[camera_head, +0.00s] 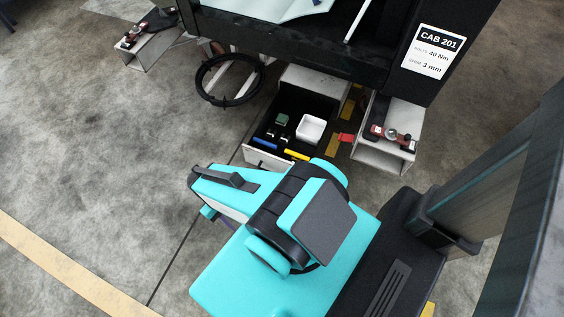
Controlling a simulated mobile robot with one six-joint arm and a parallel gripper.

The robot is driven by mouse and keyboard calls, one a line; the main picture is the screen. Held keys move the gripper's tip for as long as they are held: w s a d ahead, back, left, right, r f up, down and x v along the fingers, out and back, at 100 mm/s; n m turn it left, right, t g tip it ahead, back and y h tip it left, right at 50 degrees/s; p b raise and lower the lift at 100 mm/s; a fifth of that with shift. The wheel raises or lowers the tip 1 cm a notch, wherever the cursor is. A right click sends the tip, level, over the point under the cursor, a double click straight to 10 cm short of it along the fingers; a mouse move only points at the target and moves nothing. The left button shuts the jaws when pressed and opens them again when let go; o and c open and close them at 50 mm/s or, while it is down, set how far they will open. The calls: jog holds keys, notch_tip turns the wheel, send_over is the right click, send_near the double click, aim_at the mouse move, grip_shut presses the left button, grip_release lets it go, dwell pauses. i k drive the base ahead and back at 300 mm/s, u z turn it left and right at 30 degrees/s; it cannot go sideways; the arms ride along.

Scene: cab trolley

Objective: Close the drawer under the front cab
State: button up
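The drawer (266,158) under the dark cab (300,42) is pulled out towards my arm. Its light front panel faces the bottom of the picture. Inside it lie a white square box, small green items, and blue and yellow pieces. My teal and black arm stands just in front of the drawer and overlaps its near right part in the picture. My gripper's fingers do not show; the arm links seem to hide them. I cannot tell whether any part of my arm touches the drawer.
A box-shaped support (385,153) with a red and black clamp stands right of the drawer. Another support (148,52) is at upper left. A black coiled hose (212,97) hangs left of the drawer. A red piece (346,138) lies between drawer and right support. The left floor is clear.

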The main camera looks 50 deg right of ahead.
aim_at(294, 101)
jog(key=u, duration=0.8)
jog(key=k, duration=0.1)
jog(key=z, duration=2.25)
jog(key=k, duration=0.9)
jog(key=u, duration=0.15)
jog(key=i, duration=0.8)
